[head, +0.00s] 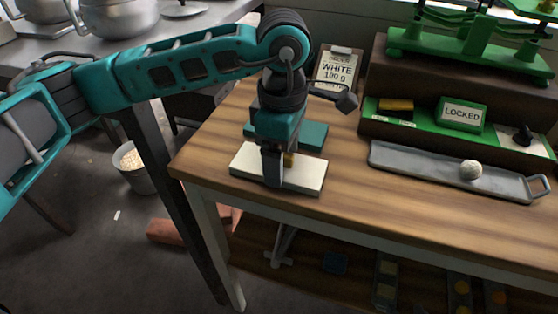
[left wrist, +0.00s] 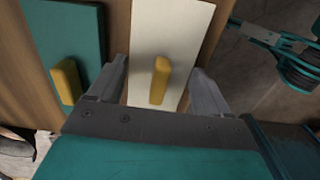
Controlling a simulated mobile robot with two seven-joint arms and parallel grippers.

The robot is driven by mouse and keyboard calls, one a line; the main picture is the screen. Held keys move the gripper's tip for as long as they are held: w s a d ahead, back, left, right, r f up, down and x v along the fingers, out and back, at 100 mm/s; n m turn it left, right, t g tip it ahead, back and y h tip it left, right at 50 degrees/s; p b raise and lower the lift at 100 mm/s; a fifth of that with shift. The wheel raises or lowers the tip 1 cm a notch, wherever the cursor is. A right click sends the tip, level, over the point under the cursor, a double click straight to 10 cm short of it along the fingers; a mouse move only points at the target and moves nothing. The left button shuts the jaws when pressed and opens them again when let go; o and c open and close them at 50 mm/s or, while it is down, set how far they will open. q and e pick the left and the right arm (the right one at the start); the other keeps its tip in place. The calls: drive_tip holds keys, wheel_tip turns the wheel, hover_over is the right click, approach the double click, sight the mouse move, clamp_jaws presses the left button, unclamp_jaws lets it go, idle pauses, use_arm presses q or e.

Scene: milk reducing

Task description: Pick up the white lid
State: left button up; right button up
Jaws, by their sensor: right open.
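The white lid (head: 305,177) is a flat pale slab with a yellow handle, lying near the table's front left corner. It also shows in the left wrist view (left wrist: 172,30). My left gripper (head: 274,180) points down over it. In the left wrist view its two fingers (left wrist: 160,90) stand apart on either side of the yellow handle (left wrist: 159,80), with gaps to both sides. The gripper partly hides the lid in the head view. My right gripper (left wrist: 250,32) shows only at the upper right of the left wrist view, away from the lid and open.
A teal lid (head: 314,134) with a yellow handle lies just behind the white lid. A sign reading WHITE 100 g (head: 338,70) stands behind. A grey tray (head: 420,165) with a white ball (head: 470,169) lies right, before a green stand (head: 462,114). The table's middle front is clear.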

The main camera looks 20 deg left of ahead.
use_arm(q)
drive_tip(key=c, duration=0.6)
